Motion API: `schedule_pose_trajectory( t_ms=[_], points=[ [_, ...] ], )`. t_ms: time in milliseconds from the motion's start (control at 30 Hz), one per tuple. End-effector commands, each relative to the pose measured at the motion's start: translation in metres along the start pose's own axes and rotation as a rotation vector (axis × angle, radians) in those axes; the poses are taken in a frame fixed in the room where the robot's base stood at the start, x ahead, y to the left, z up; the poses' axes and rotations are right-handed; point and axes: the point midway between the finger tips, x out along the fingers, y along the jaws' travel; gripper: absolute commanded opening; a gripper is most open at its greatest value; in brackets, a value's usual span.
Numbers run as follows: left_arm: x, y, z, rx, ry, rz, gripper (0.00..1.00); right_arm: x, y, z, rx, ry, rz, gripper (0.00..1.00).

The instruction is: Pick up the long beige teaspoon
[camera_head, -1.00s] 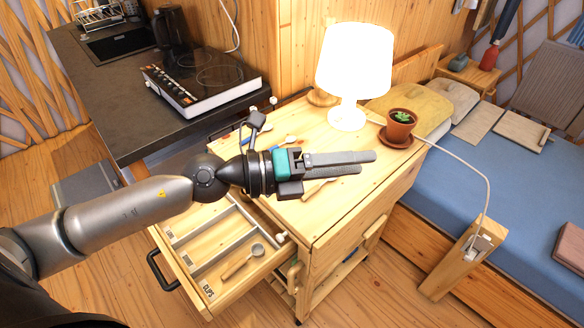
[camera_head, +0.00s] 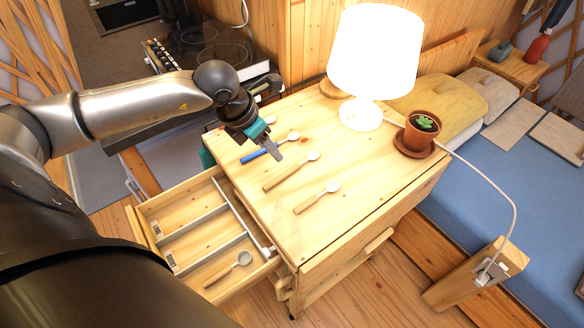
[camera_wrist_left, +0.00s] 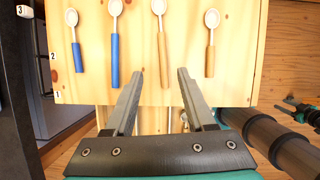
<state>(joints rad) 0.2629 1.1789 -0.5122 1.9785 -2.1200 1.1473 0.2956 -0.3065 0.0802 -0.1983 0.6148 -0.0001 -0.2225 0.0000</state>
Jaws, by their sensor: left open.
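The long beige teaspoon (camera_head: 285,177) lies on the wooden cabinet top, its pale bowl pointing to the back right. It also shows in the left wrist view (camera_wrist_left: 162,58), where its handle lies beyond the gap between my fingers. My left gripper (camera_head: 273,152) is open and empty, pointing down above the cabinet top, to the upper left of that spoon. My right gripper does not show.
A shorter beige spoon (camera_head: 310,203) lies at its right; a long blue spoon (camera_head: 253,155) is near my gripper. The open drawer (camera_head: 190,215) holds another beige-handled spoon (camera_head: 221,274). A lit lamp (camera_head: 376,55) and potted plant (camera_head: 421,130) stand at the back right.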

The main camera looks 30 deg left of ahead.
Motion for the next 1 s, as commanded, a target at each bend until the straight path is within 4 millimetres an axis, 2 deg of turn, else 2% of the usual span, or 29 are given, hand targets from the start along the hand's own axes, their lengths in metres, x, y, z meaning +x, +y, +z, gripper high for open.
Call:
schedule_pose_trajectory(
  t_ms=[100,300,500,833,1000],
  points=[
    [0.026,-0.001,0.0,-0.003,-0.001,-0.004,0.55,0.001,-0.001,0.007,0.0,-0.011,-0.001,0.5],
    [0.057,-0.001,0.0,-0.002,-0.001,-0.003,0.55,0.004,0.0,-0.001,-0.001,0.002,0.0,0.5],
    [0.068,-0.001,0.001,0.001,-0.001,-0.001,0.55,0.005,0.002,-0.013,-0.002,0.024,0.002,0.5],
    [0.109,-0.006,0.002,-0.002,0.0,-0.003,0.55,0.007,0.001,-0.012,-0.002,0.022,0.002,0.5],
    [0.118,-0.006,0.003,0.001,-0.002,-0.002,0.55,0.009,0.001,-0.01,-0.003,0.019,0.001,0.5]
  ],
)
